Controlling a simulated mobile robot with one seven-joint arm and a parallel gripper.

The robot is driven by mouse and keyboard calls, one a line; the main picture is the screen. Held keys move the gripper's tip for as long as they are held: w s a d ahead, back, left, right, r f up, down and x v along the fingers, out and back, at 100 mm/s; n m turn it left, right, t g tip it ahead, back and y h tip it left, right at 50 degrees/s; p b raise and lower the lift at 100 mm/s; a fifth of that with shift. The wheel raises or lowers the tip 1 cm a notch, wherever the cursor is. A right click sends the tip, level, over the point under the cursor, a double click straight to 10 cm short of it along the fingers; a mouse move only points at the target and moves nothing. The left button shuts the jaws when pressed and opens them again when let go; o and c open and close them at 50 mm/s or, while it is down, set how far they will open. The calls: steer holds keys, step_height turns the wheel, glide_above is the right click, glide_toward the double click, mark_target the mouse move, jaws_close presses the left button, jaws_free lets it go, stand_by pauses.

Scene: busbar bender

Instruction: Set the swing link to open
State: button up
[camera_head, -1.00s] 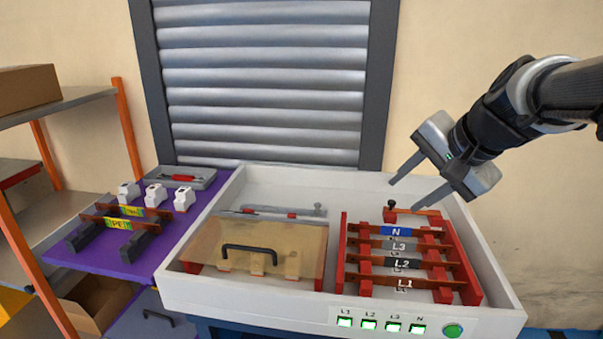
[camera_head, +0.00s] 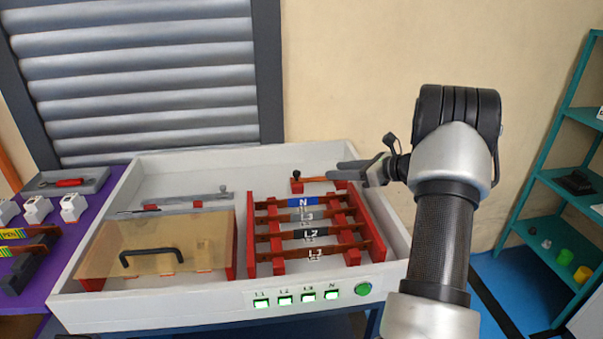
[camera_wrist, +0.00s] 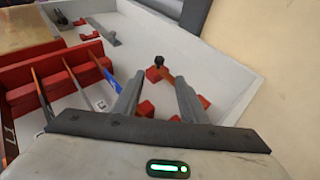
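The swing link (camera_head: 314,180) is a short copper-coloured bar with a black knob (camera_head: 297,174) at its left end. It lies on red blocks in the back right of the white tray, behind the busbar rack. In the wrist view the knob (camera_wrist: 158,61) stands upright beyond my fingertips, and part of the link (camera_wrist: 166,76) shows between the fingers. My gripper (camera_head: 341,170) is open and empty, to the right of the knob, with its fingers pointing left in the head view. The link's right end is partly hidden by my gripper. The fingers (camera_wrist: 160,80) are clearly apart.
The red rack (camera_head: 252,235) holds bars labelled N, L3, L2 and L1. A clear cover (camera_head: 185,235) with a black handle is at left. Tray walls (camera_head: 245,158) stand behind the link. Green lamps and a green button (camera_head: 363,289) are on the front.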

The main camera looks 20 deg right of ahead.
mark_target(298, 172)
steer(key=b+x, duration=0.2)
steer(key=x, duration=1.3)
steer(key=shift+a+f, duration=0.15)
steer(key=shift+c, duration=0.3)
jaws_close()
